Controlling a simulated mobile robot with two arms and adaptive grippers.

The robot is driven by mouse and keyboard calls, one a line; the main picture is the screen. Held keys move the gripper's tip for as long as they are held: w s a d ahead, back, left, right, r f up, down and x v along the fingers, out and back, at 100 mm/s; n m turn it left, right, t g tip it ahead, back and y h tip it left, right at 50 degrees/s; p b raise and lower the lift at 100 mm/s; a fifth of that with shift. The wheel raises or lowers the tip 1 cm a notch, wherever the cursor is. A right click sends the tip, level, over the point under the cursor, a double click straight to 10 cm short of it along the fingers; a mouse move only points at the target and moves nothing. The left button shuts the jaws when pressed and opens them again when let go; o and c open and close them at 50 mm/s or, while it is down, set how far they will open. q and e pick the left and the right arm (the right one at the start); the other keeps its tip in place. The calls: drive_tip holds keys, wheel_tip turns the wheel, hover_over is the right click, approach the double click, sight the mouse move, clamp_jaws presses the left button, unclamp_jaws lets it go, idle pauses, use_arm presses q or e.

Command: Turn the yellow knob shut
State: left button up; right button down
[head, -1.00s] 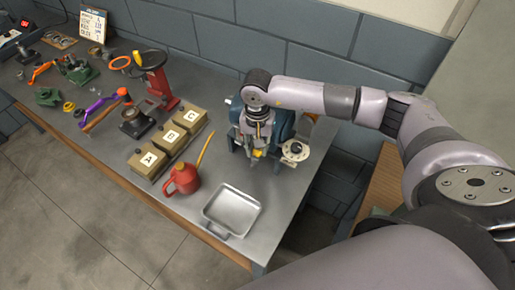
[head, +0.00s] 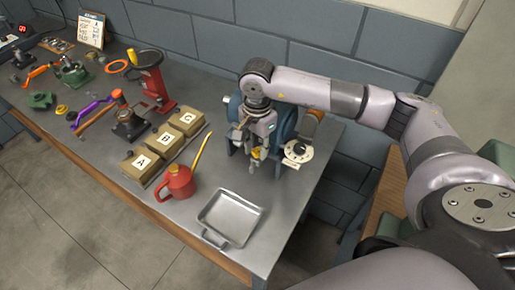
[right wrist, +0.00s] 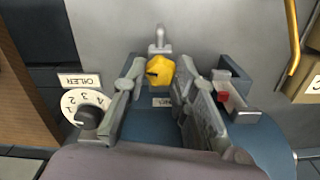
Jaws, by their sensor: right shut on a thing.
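The yellow knob (right wrist: 160,70) sits on a small tap with a grey spout on the front of the blue machine (right wrist: 150,132). In the head view the knob (head: 256,154) is small and partly covered by my fingers. My right gripper (head: 257,160) reaches down to it from above. In the right wrist view its two fingers (right wrist: 161,78) are on either side of the knob and shut on it. The knob has a dark mark on its left side. My left gripper is in neither view.
A red slider (right wrist: 225,97) is on the other side. In the head view, a metal tray (head: 231,214), a red watering can (head: 178,182) and lettered boxes (head: 166,140) stand on the bench.

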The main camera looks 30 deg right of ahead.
sight(258, 150)
idle(0.3)
drive_tip(key=c, duration=1.3)
unclamp_jaws()
drive_tip(key=shift+r, duration=0.1)
wheel_tip(258, 150, up, 12)
